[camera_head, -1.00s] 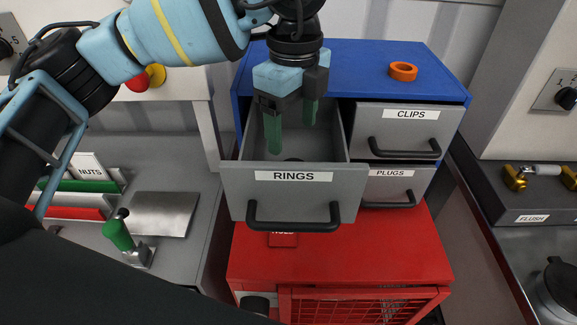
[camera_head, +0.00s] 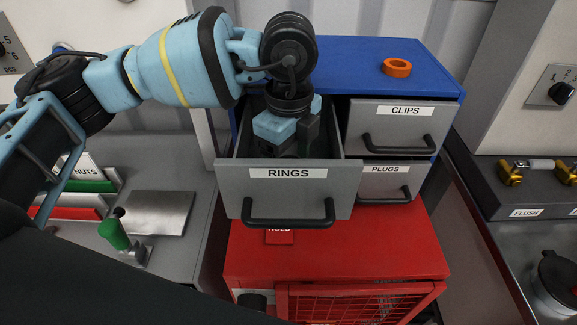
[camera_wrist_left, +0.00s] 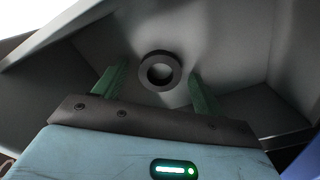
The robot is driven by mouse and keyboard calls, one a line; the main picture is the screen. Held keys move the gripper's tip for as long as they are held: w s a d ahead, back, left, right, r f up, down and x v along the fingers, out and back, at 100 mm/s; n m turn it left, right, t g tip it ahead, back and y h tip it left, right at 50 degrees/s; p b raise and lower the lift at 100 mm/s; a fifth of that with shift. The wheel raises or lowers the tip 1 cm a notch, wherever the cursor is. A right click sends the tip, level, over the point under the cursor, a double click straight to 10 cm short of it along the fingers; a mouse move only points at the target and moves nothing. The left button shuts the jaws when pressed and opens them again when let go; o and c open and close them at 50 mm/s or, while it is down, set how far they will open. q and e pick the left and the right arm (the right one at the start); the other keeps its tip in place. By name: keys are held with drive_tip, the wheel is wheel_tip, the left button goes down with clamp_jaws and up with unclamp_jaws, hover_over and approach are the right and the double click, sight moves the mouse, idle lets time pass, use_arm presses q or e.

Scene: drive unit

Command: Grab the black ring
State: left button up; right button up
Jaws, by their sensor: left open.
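The black ring (camera_wrist_left: 160,71) lies flat on the floor of the open drawer labelled RINGS (camera_head: 288,190). In the left wrist view it sits between and just beyond the two green fingertips of my left gripper (camera_wrist_left: 155,82). The fingers are apart, one on each side of the ring, and do not appear to touch it. In the head view my left gripper (camera_head: 290,150) reaches down inside the drawer. Its fingers and the ring are hidden there by the wrist and the drawer front. My right gripper is not in view.
The drawer walls (camera_wrist_left: 225,62) stand close around the gripper. An orange ring (camera_head: 397,67) lies on the blue cabinet top (camera_head: 350,55). Shut CLIPS (camera_head: 400,130) and PLUGS (camera_head: 390,182) drawers are at the right. A red cabinet (camera_head: 335,245) stands below.

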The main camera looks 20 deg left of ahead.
use_arm(q)
drive_tip(key=c, duration=1.1)
drive_tip(key=shift+o, duration=0.2)
wheel_tip(320, 180, up, 10)
